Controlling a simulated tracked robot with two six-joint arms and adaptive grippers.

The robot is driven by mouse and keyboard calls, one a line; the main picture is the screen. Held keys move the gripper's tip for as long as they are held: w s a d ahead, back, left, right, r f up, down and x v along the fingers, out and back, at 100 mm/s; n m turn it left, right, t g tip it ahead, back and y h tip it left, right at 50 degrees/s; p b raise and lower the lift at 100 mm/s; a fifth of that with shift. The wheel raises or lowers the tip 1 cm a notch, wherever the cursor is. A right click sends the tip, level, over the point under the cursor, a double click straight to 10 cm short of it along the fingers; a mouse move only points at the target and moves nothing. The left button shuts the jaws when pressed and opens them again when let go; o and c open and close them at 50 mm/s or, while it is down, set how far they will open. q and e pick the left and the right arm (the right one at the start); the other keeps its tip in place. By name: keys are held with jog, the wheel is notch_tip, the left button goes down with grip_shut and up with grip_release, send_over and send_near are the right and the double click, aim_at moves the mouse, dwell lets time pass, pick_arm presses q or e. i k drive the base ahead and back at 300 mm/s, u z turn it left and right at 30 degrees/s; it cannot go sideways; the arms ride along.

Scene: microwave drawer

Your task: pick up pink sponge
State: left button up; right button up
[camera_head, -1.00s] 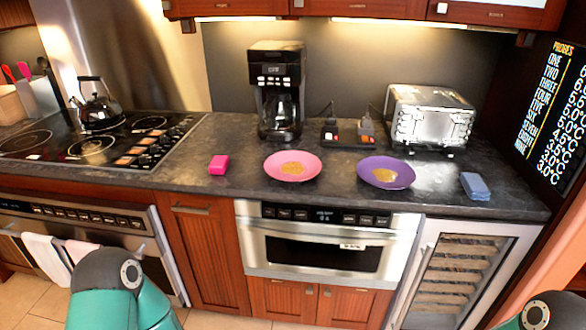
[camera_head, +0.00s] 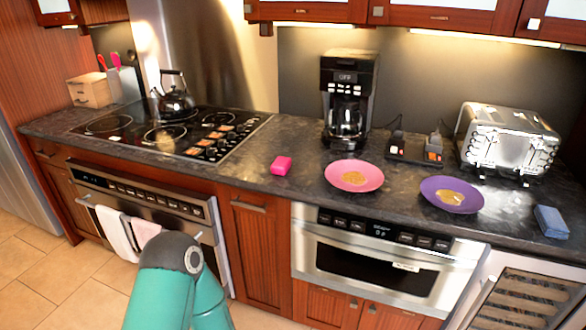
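The pink sponge (camera_head: 281,165) lies on the dark countertop, between the stove and the pink plate. It is a small bright pink block, and nothing touches it. My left arm shows at the lower middle, below and in front of the counter, but its gripper cannot be made out. My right arm and gripper are out of view.
A pink plate (camera_head: 354,187) and a purple plate (camera_head: 449,206) stand right of the sponge. A coffee maker (camera_head: 347,100), toaster (camera_head: 507,140), blue sponge (camera_head: 551,222) and stove (camera_head: 182,132) with a kettle (camera_head: 174,98) share the counter. The counter around the pink sponge is clear.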

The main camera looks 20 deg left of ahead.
aim_at(281, 166)
jog(key=u, duration=0.5)
jog(key=k, duration=1.25)
jog(key=u, duration=0.85)
jog(key=i, duration=1.45)
jog(key=z, duration=0.75)
jog(key=i, duration=1.2)
jog(key=z, duration=0.95)
jog(key=k, duration=0.85)
jog(key=z, duration=0.15)
